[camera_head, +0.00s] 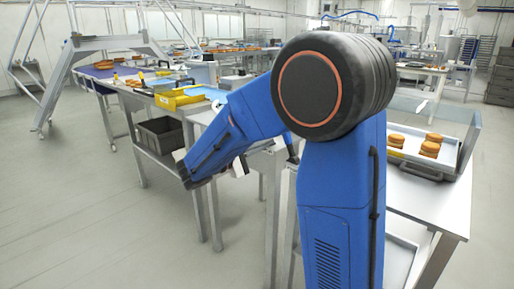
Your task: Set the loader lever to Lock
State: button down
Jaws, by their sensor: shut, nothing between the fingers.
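I cannot make out a loader lever or a Lock mark in this view. My blue arm fills the middle and covers much of the bench behind it. Its forearm slopes down to the left, ending beside the metal bench. I cannot see my gripper's fingers; they are hidden or too small to tell. A small dark upright piece shows just left of my arm's column, but I cannot tell what it is.
A clear-walled tray (464,131) with several filled rounds (430,148) stands on the right bench. A yellow bin (179,99) sits on the left bench, with a grey crate (160,135) below. A metal step frame (110,43) stands back left. The left floor (75,210) is clear.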

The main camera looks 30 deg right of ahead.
aim_at(275, 148)
jog(key=shift+w+d+r, duration=0.1)
jog(key=shift+w+d, duration=0.05)
jog(key=shift+d, duration=0.85)
jog(key=shift+w+d+r, duration=0.1)
jog(key=shift+d, duration=0.9)
jog(key=shift+d, duration=0.1)
